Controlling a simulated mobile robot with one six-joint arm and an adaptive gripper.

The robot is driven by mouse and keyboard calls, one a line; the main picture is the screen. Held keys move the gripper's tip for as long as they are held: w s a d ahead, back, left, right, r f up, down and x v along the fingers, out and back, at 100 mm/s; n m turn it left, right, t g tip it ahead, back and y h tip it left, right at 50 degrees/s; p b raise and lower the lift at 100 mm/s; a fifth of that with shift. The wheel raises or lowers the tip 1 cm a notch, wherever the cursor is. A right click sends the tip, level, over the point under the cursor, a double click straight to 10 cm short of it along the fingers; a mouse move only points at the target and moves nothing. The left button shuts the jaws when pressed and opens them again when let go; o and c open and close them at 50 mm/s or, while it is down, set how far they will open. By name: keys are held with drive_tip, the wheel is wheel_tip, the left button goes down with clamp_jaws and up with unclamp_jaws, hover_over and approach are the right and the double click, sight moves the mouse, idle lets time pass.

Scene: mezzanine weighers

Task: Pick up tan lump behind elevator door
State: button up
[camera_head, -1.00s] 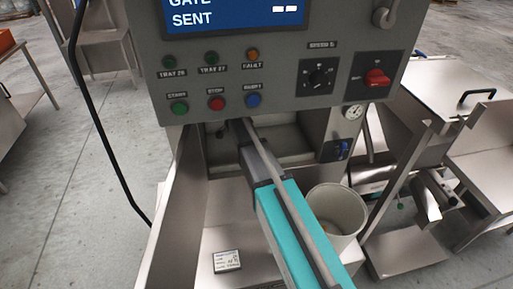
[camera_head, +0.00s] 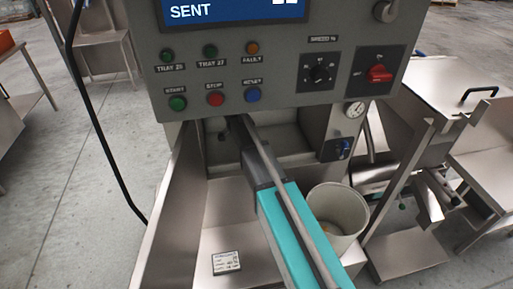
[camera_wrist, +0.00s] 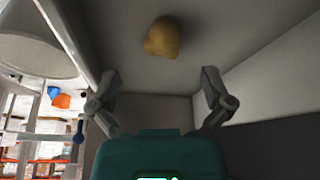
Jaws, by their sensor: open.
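In the wrist view, a tan rounded lump (camera_wrist: 163,37) lies on the grey surface inside a walled recess, at the top of the picture. My gripper (camera_wrist: 160,98) has its two fingers spread wide, with nothing between them. The lump is apart from both fingers, beyond the gap between them. In the head view my arm reaches into the opening (camera_head: 285,143) under the control panel. The lump is not visible there, and my fingertips are hidden or too small to make out. No part can be clearly identified as an elevator door.
The grey control panel (camera_head: 280,70) overhangs my arm. A pale bucket (camera_head: 338,208) stands close to the right of my arm. A small printed label card (camera_head: 226,262) lies on the metal tray to the left. A black cable (camera_head: 92,115) hangs at left. Steel walls flank the recess.

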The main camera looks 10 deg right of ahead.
drive_tip(key=shift+f, duration=0.15)
drive_tip(key=shift+b+x, duration=2.35)
drive_tip(key=shift+x, duration=0.1)
drive_tip(key=shift+w, duration=0.15)
drive_tip(key=c, duration=1.1)
